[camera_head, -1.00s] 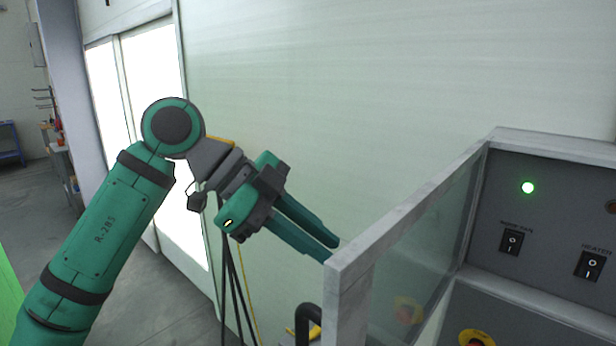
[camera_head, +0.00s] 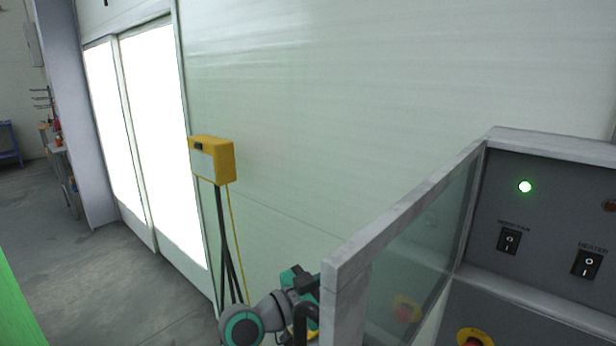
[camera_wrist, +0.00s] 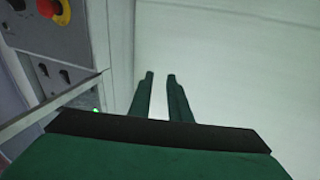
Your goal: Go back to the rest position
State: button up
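My gripper shows in the wrist view (camera_wrist: 160,77) with its two green fingers apart and nothing between them, in front of a pale wall. In the head view my arm is folded low at the bottom centre. The green gripper body there (camera_head: 298,281) is left of the control panel's frame, which hides the fingers. The grey control panel (camera_head: 545,215) stands at the right, with a lit green lamp (camera_head: 525,187) and two black switches (camera_head: 508,241) (camera_head: 587,263). The panel also shows upper left in the wrist view (camera_wrist: 50,45).
A glass side guard with a grey frame (camera_head: 345,262) juts out beside the gripper. A red stop button (camera_head: 475,339) is below the panel. A yellow box with cables (camera_head: 212,160) is on the wall side. Floor is clear at the left (camera_head: 110,280).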

notch_tip(320, 180, down, 9)
jog(key=n+t+y, duration=0.2)
jog(key=n+t, duration=0.3)
jog(key=n, duration=0.1)
jog(key=s+a+f+n+t+y, duration=0.1)
jog(key=s+a+f+n+y, duration=0.1)
jog(key=s+f+n+y, duration=0.65)
jog(key=s+a+f+n+t+y, duration=0.15)
jog(key=s+f, duration=0.45)
jog(key=f, duration=0.7)
jog(key=s+a+f+g+y, duration=0.1)
jog(key=s+a+f+y, duration=0.15)
jog(key=s, duration=0.55)
jog(key=s+a+f+g+y, duration=0.15)
jog(key=s+f, duration=0.25)
jog(key=s, duration=0.4)
jog(key=s+a+r+m, duration=0.1)
jog(key=s+r+m, duration=0.1)
jog(key=s, duration=0.5)
jog(key=s+a+r+m, duration=0.1)
jog(key=s+r, duration=0.1)
jog(key=s, duration=0.5)
jog(key=shift+s+m+t, duration=0.3)
jog(key=shift+s+m, duration=0.1)
jog(key=shift+a+r, duration=0.1)
